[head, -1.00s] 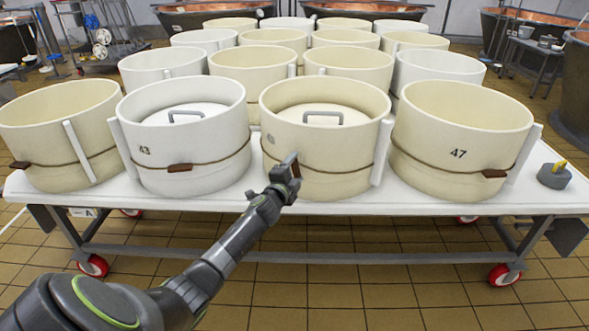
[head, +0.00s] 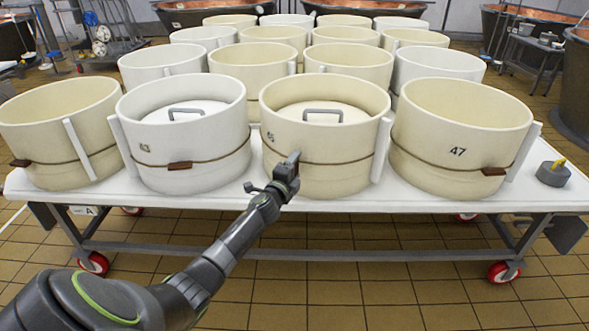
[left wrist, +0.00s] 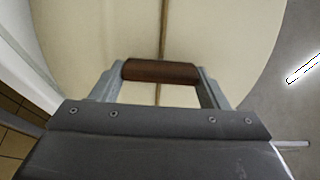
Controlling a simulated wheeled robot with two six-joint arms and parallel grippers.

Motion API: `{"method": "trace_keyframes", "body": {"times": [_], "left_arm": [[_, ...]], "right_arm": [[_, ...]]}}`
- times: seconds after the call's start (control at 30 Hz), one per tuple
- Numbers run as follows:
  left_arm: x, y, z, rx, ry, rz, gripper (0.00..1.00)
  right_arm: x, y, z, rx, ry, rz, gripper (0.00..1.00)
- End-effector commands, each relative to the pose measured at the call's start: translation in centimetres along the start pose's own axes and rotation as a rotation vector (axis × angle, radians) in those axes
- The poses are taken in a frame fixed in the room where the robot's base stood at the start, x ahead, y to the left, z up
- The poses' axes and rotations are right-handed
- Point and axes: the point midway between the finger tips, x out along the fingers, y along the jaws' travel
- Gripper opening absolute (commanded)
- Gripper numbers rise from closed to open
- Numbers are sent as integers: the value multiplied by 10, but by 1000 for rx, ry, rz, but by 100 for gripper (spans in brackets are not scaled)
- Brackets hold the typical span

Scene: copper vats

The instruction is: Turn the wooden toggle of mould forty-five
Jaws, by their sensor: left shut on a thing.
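Mould forty-five (head: 330,165) is a cream round mould at the front of the table, with a lid inside and its number partly readable. A cord runs around it. My left gripper (head: 287,168) is at its front left side, shut on the brown wooden toggle. The left wrist view shows the toggle (left wrist: 161,71) held between the two fingertips, lying crosswise to the cord (left wrist: 162,30). In the head view the gripper hides most of the toggle. My right gripper is not in view.
White mould 43 (head: 185,140) stands close on the left and cream mould 47 (head: 460,135) on the right. Several more moulds fill the white table (head: 230,200) behind. A grey weight-like object (head: 553,174) sits at the right end. The floor in front is clear.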

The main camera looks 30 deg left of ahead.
Motion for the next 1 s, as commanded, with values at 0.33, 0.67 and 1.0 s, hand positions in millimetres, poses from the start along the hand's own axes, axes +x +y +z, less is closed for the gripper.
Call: {"method": "trace_keyframes", "body": {"times": [0.33,0.67,1.0], "left_arm": [[0,1,0,2,0,1,90],[-13,0,0,1,0,2,90],[-72,1,0,1,0,3,90]], "right_arm": [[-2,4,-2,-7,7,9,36],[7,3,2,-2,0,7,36],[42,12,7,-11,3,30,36]]}}
